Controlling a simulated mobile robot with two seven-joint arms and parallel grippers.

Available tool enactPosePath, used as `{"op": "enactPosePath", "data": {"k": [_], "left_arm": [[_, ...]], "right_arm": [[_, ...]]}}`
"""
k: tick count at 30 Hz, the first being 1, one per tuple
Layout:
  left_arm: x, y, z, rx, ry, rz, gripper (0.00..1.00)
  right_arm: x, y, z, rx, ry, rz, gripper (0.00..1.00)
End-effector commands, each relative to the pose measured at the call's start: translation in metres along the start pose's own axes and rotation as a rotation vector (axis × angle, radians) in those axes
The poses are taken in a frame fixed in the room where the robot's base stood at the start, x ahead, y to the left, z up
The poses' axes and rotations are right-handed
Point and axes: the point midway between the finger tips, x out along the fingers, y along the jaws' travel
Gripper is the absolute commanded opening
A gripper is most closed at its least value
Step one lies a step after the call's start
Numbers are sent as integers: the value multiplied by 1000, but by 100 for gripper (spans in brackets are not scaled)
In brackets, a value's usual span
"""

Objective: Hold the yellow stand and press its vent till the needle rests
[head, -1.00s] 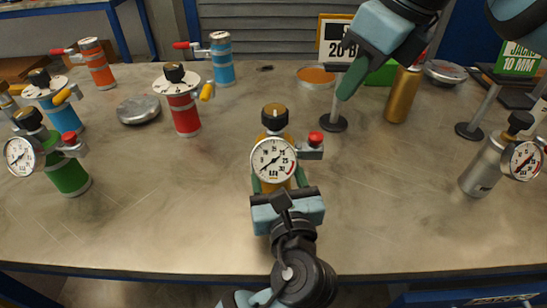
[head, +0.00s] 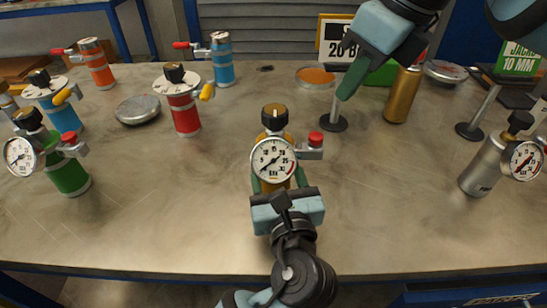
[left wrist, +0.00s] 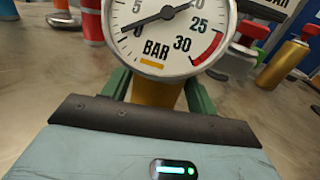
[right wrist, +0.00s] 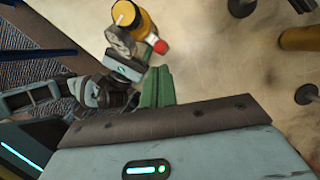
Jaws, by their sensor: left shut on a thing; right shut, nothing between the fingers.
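The yellow stand (head: 275,140) stands upright at the middle of the bench, with a black knob on top, a white dial gauge (head: 273,160) in front and a red vent button (head: 316,138) on its right side. My left gripper (head: 280,184) is shut around its yellow body, which shows below the gauge in the left wrist view (left wrist: 157,92). The needle points to the lower left, near the low end of the scale. My right gripper (head: 348,84) is shut and empty, above and right of the vent, apart from it. Its closed fingers show in the right wrist view (right wrist: 158,87).
Red (head: 184,108), green (head: 68,175), blue and orange vessels stand at the left. A silver gauge vessel (head: 483,170) stands at the right. A gold cylinder (head: 403,95) and a post on a round base (head: 333,123) stand behind right. The bench front is mostly clear.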

Motion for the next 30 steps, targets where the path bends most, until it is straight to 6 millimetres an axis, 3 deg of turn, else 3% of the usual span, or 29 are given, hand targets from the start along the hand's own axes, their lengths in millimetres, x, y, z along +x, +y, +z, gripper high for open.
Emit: {"op": "enactPosePath", "data": {"k": [18,30], "left_arm": [[0,0,-1,0,1,0,15],[0,0,-1,1,1,0,15]], "right_arm": [[1,2,1,-22,-9,-2,0],[6,13,26,-456,-242,-126,0]]}}
